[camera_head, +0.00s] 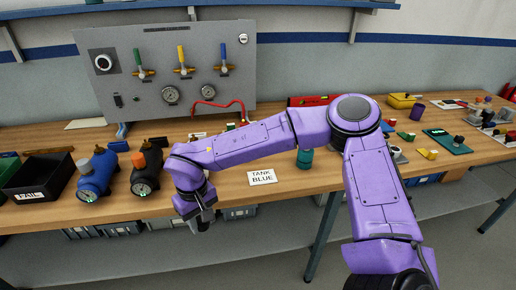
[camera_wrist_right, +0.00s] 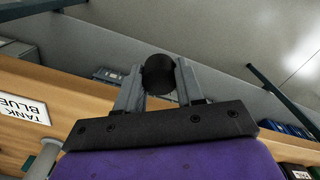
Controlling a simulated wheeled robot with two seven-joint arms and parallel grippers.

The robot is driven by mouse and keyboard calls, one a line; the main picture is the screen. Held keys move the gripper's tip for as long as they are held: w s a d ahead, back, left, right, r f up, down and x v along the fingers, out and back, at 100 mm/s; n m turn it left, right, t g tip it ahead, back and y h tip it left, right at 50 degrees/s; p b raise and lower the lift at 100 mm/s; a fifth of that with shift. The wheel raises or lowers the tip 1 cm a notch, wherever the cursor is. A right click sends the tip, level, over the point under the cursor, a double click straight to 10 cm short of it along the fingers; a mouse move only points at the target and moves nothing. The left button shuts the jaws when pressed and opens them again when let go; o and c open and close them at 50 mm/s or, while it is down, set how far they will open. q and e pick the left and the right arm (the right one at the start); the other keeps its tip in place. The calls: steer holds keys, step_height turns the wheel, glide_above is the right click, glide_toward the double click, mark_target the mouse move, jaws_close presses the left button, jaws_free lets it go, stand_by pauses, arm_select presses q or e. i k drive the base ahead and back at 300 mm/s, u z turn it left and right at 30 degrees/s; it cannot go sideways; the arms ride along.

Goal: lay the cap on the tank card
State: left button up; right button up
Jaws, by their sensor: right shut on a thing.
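The tank card, a white card reading "TANK BLUE" (camera_head: 262,177), lies on the wooden bench near its front edge. It also shows at the left of the right wrist view (camera_wrist_right: 22,105). My right gripper (camera_head: 203,222) is at the bench's front edge, left of the card and apart from it. In the wrist view its jaws are shut on a black round cap (camera_wrist_right: 159,75). The cap is held beyond the bench edge in that view, and nothing lies on the visible part of the card. My left gripper is not in view.
A blue tank (camera_head: 94,178) and a black tank with an orange top (camera_head: 145,178) stand left of my gripper. A black bin marked FAIL (camera_head: 28,196) is farther left. A teal cylinder (camera_head: 305,158) stands behind the card, to its right.

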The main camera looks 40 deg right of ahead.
mark_target(262, 178)
steer(key=z, duration=0.9)
steer(key=i, duration=0.95)
steer(key=z, duration=0.2)
